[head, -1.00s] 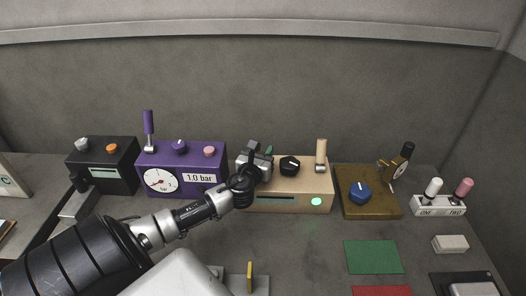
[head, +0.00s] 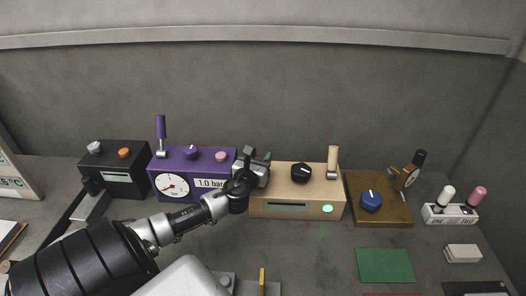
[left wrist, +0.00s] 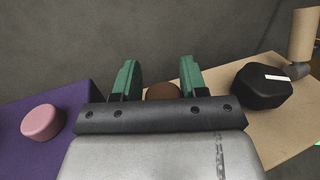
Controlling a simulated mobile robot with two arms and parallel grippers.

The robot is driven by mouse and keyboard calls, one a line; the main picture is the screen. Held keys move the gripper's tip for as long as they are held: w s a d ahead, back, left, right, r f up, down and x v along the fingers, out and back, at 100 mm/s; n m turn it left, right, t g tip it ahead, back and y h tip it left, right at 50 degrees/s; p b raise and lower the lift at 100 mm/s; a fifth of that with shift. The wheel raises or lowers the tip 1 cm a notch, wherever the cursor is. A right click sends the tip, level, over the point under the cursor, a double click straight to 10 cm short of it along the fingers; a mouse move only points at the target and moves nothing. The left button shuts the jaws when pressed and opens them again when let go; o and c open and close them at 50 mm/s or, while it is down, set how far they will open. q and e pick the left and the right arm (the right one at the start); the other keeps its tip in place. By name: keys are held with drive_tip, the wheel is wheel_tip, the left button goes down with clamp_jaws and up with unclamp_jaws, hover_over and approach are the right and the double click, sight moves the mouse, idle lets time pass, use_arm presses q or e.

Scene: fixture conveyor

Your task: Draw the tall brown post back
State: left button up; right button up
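My left gripper (head: 262,157) is over the left end of the tan box (head: 270,209), beside the purple box. In the left wrist view its two green fingers (left wrist: 158,80) are apart. A round brown piece (left wrist: 163,91) shows between and beyond them on the tan box; its lower part is hidden behind the gripper body, so I cannot tell its height or whether the fingers reach around it. It is hidden in the head view. A tan upright lever (head: 333,161) stands at the tan box's right end. My right gripper is not in view.
A black knob (head: 301,173) sits on the tan box right of the gripper. The purple box (head: 208,161) with a pink button (head: 221,157) is on the left. A brown box (head: 379,214) with a blue knob stands right. The back wall is behind.

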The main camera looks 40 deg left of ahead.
use_arm(q)
drive_tip(key=shift+o, duration=1.2)
drive_tip(key=shift+a, duration=0.15)
drive_tip(key=shift+s+a, duration=0.1)
drive_tip(key=shift+d, duration=0.25)
drive_tip(key=shift+s+d+f, duration=0.1)
drive_tip(key=shift+s+d, duration=0.05)
drive_tip(key=shift+s, duration=0.2)
drive_tip(key=b+v, duration=0.1)
drive_tip(key=v, duration=0.9)
drive_tip(key=shift+b, duration=0.35)
